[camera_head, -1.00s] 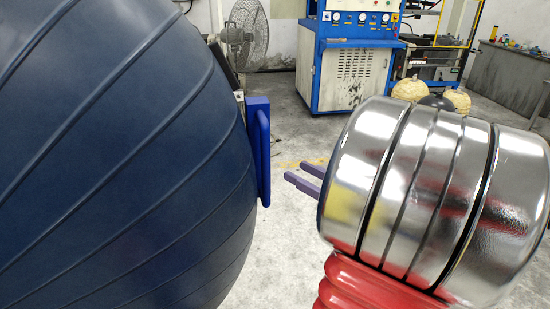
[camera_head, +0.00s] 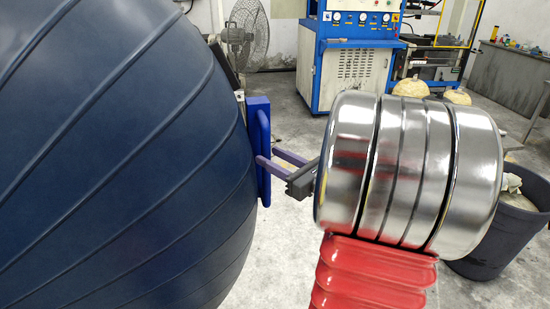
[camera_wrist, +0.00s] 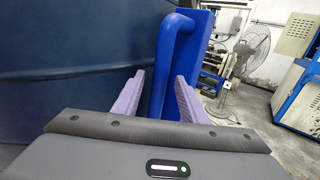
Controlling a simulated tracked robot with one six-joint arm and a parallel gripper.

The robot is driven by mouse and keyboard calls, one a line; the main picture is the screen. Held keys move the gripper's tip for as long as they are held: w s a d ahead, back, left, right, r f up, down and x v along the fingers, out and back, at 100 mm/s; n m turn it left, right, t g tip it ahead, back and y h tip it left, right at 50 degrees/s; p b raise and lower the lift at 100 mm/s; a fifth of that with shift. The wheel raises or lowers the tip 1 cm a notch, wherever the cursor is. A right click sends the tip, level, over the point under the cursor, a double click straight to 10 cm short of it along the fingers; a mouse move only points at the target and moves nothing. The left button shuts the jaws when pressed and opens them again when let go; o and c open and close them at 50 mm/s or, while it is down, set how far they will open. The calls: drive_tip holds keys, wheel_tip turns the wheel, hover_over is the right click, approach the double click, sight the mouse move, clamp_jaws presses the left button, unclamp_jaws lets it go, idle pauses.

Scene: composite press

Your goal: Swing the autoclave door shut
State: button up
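The autoclave door (camera_head: 110,150) is a large dark blue ribbed dome filling the left of the head view. It also fills the left of the wrist view (camera_wrist: 70,60). A bright blue bar handle (camera_head: 264,150) stands upright on a blue plate at its right edge. My gripper (camera_head: 268,157) is at the handle with two purple fingers apart. In the wrist view the handle (camera_wrist: 168,65) runs down between the open fingers (camera_wrist: 158,100). I cannot tell whether either finger touches it.
A blue and white machine (camera_head: 350,60) and a standing fan (camera_head: 246,35) are at the back. A dark bin (camera_head: 500,235) stands at the right, partly behind my arm. Bare concrete floor (camera_head: 285,245) lies between the door and my arm.

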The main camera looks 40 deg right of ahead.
drive_tip(key=shift+w, duration=0.1)
drive_tip(key=shift+c, duration=0.3)
clamp_jaws()
